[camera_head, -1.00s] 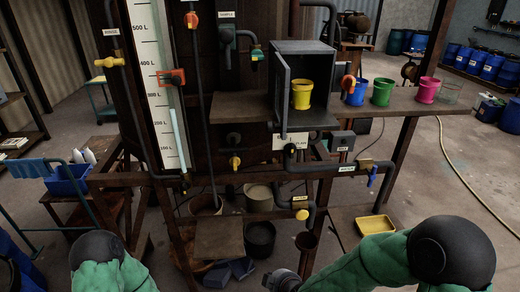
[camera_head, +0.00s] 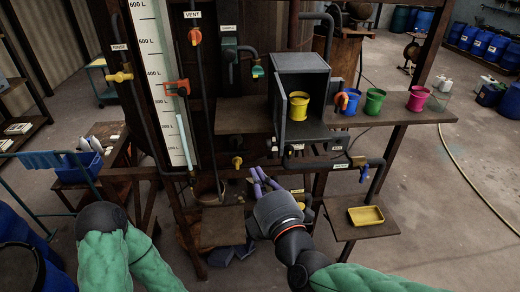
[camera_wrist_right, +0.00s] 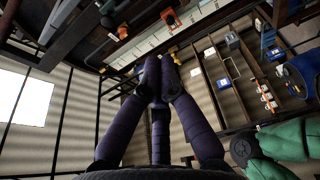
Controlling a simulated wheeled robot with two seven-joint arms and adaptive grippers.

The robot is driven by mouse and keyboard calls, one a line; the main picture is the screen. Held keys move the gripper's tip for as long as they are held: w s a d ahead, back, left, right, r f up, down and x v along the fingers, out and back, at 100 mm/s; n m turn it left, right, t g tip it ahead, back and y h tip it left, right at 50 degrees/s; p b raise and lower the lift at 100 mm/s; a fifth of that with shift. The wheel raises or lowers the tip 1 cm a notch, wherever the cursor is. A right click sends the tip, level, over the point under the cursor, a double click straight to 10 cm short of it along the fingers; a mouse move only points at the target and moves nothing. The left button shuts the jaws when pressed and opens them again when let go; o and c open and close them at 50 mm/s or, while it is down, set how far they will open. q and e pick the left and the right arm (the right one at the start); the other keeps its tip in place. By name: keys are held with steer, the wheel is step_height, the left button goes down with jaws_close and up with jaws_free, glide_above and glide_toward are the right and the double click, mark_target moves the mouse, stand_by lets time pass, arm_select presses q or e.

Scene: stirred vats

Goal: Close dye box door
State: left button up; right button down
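The grey dye box (camera_head: 301,62) stands on a brown shelf in the head view. Its door (camera_head: 281,110) is open, hinged at the left edge and swung out toward me. A yellow pot (camera_head: 298,106) stands inside the box. My right gripper (camera_head: 258,178), with purple fingers, is below and left of the door, apart from it and holding nothing visible. In the right wrist view its fingers (camera_wrist_right: 161,62) run close together at the tips; their opening is unclear. My left arm shows at the lower left, but its gripper is out of view.
Blue (camera_head: 349,101), green (camera_head: 374,101) and pink (camera_head: 417,98) pots stand on the shelf right of the box. Pipes and valves run below it. A yellow tray (camera_head: 366,215) sits on a low stand. A scaled gauge (camera_head: 160,80) rises at the left.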

steer(key=w, duration=0.9)
steer(key=shift+w+d, duration=0.15)
steer(key=shift+d, duration=0.3)
steer(key=shift+f, duration=0.1)
